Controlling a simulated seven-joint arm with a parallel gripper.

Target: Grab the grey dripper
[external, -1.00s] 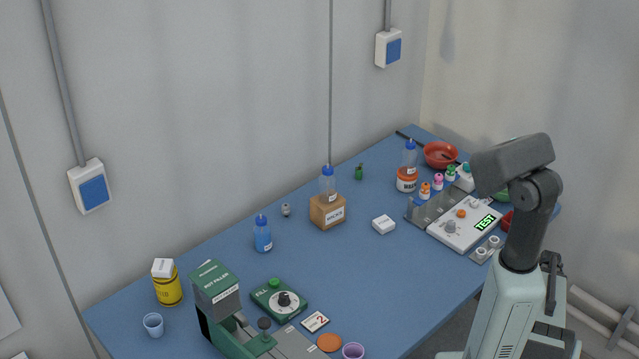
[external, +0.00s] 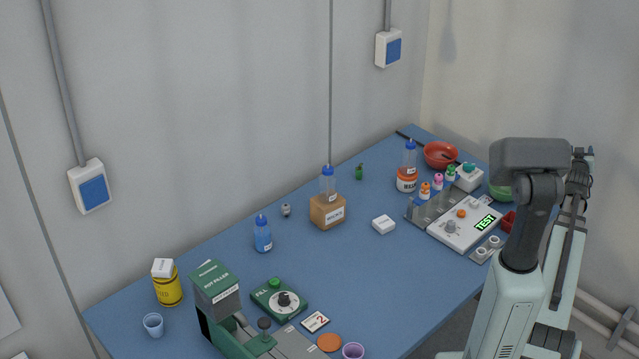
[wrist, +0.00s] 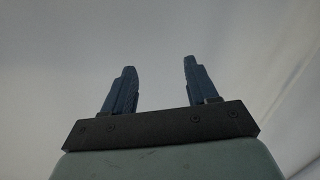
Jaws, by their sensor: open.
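The grey dripper (external: 286,210) appears to be the small grey bottle standing on the blue table near its back edge, left of the cardboard box. It is small, so its details are unclear. My gripper (wrist: 160,66) is open and empty in the wrist view, with two dark blue fingers apart against a plain pale background. In the external view my gripper is at the far right, beside my arm and far from the grey dripper. The dripper does not show in the wrist view.
A blue-capped bottle (external: 263,236) stands left of the dripper, and a cardboard box (external: 327,213) stands to its right. A green dripper (external: 359,172) is further back. A green filling machine (external: 216,290) stands at the front.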

